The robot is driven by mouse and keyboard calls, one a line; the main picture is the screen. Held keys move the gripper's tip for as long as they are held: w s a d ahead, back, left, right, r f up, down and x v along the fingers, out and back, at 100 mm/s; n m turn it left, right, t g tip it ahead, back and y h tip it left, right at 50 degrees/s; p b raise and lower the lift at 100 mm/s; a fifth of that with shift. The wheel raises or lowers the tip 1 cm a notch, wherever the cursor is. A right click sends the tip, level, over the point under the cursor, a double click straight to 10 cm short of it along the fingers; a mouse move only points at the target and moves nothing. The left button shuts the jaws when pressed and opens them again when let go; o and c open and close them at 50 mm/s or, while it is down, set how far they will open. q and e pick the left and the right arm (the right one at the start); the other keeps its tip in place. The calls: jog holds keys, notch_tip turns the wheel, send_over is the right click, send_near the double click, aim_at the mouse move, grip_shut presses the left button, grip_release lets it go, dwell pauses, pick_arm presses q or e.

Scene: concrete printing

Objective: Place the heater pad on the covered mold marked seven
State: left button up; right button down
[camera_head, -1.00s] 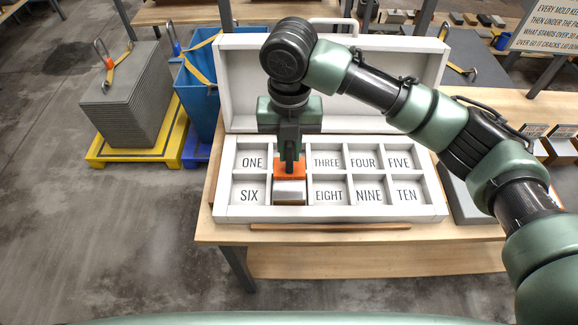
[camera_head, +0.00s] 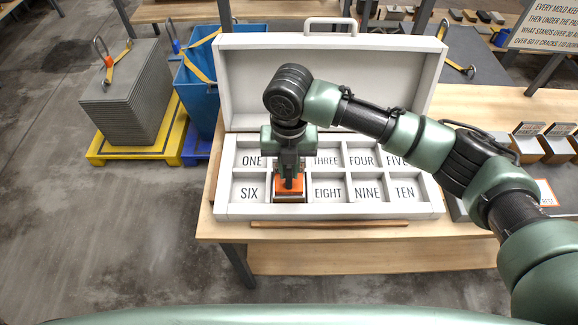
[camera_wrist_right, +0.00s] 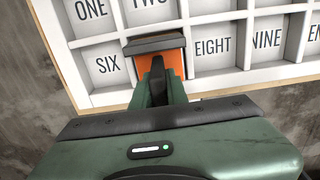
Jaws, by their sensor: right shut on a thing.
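My right gripper (camera_head: 290,180) is shut on the orange heater pad (camera_head: 281,184). It holds the pad low over the compartment between SIX and EIGHT in the white case's front row. Below the pad, the front of a block, seemingly the covered mold (camera_head: 289,199), shows in that compartment; its number is hidden. I cannot tell whether pad and mold touch. My left gripper is not in view.
The white case (camera_head: 340,212) has compartments labelled ONE to TEN, with low walls and a raised lid (camera_head: 335,80) behind. It stands on a wooden table (camera_head: 450,227). A thin wooden strip (camera_head: 330,224) lies before it. Small boxes (camera_head: 530,145) stand at the right.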

jog(key=c, duration=1.4)
grip_release()
notch_tip(320, 180, up, 11)
jog(key=shift+f+b, duration=0.15)
jog(key=shift+b, duration=1.05)
jog(key=shift+r, duration=0.75)
